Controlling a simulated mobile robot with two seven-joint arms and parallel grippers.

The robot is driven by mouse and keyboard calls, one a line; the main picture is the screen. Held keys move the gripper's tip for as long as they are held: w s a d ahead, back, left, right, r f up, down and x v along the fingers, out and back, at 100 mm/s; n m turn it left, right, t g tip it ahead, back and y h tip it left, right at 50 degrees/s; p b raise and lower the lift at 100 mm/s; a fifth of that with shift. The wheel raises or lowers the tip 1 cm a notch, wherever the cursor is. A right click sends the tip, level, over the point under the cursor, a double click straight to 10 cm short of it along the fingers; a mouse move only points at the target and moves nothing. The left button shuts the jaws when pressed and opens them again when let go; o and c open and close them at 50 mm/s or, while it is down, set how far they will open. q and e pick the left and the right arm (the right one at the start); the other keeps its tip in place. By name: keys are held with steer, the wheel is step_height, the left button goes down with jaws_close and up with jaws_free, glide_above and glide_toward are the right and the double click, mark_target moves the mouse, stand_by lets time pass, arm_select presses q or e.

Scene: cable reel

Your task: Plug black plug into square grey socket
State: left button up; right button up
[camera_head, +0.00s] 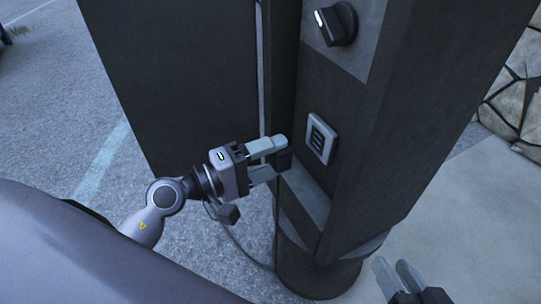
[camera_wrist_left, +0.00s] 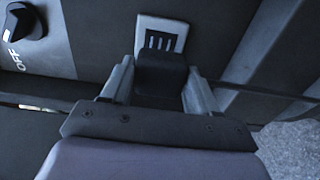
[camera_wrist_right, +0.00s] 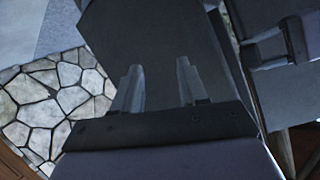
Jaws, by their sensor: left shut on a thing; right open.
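The square grey socket (camera_head: 321,138) with dark slots is on the face of the dark post. It also shows in the left wrist view (camera_wrist_left: 162,35), just beyond the plug. My left gripper (camera_head: 276,159) is shut on the black plug (camera_head: 283,159) and holds it a little left of the socket. In the left wrist view the plug (camera_wrist_left: 161,75) sits between the fingers and overlaps the socket's lower part; whether they touch is hidden there. In the head view a gap shows between them. My right gripper (camera_head: 396,272) is open and empty at the lower right.
A black rotary knob (camera_head: 336,24) is above the socket; in the left wrist view it stands by an OFF label. A cable (camera_head: 240,248) hangs below my left gripper. The dark post (camera_head: 385,150) has an open panel (camera_head: 175,75) at left. A stone wall (camera_head: 515,100) is at right.

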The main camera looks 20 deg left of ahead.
mark_target(317, 141)
arm_select(q)
steer(key=shift+p+x, duration=0.55)
steer(key=shift+x, duration=2.25)
arm_select(e)
steer(key=shift+d+h, duration=0.3)
steer(key=shift+d, duration=0.2)
steer(key=shift+s+r, duration=0.1)
steer(key=shift+f, duration=0.25)
arm_select(q)
steer(key=shift+w+d, duration=0.35)
steer(key=shift+w, duration=0.05)
steer(key=o, duration=1.1)
steer(key=shift+c, duration=0.2)
arm_select(e)
steer(key=shift+r, duration=0.1)
